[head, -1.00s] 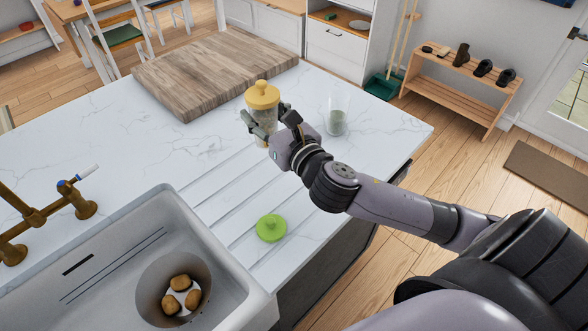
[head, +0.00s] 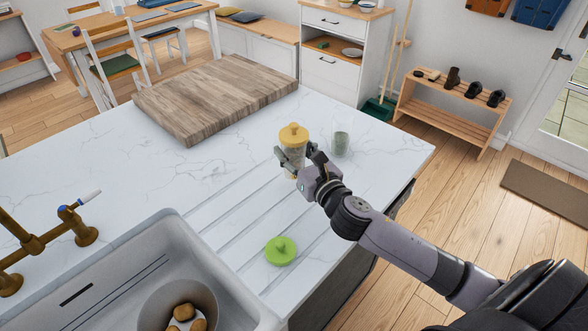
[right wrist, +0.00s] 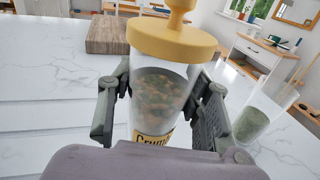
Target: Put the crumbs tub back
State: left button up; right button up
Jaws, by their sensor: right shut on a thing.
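The crumbs tub (head: 293,150) is a clear tub with a yellow knobbed lid. In the right wrist view the tub (right wrist: 160,95) stands between my fingers, with mottled brown-green contents and a partly hidden yellow label reading "Crum". My right gripper (head: 299,162) is shut around the tub's body, over the white counter (head: 230,160). The tub looks upright; I cannot tell whether its base touches the counter. My left gripper is not in view.
An open clear jar (head: 340,140) with green contents stands close to the right of the tub. A green lid (head: 281,250) lies on the counter near the sink (head: 165,235). A wooden board (head: 215,95) lies behind. The counter's right edge is near.

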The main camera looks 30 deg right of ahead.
jog(key=shift+f, duration=0.75)
jog(key=shift+f+b, duration=0.45)
jog(key=shift+f, duration=1.3)
jog(key=shift+f, duration=0.2)
jog(key=o, duration=1.3)
